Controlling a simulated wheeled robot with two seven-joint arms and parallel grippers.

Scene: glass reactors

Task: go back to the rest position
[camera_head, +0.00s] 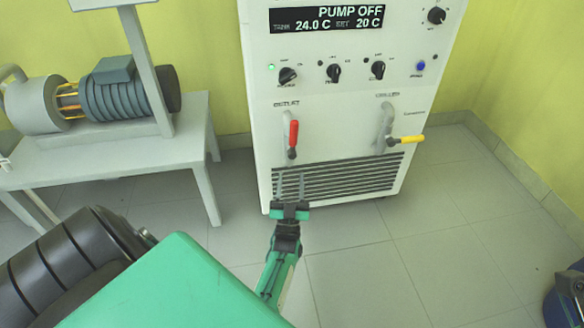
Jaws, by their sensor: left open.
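My left gripper (290,188) is in the middle of the head view, at the end of my green and black arm. Its two thin fingers stand apart with nothing between them. They show in front of the lower vent grille of the white cabinet (258,130). The red lever (293,138) on the cabinet is just above the fingertips in the picture, with a visible gap. The yellow lever (406,140) is further right and points sideways. My right gripper is not in view.
The cabinet's display (326,19) reads PUMP OFF, 24.0 C and 20 C. A grey bench (100,160) at the left bears a pump with a motor (125,90). A dark blue object (565,300) is at the lower right edge. The tiled floor (440,240) right of my arm is clear.

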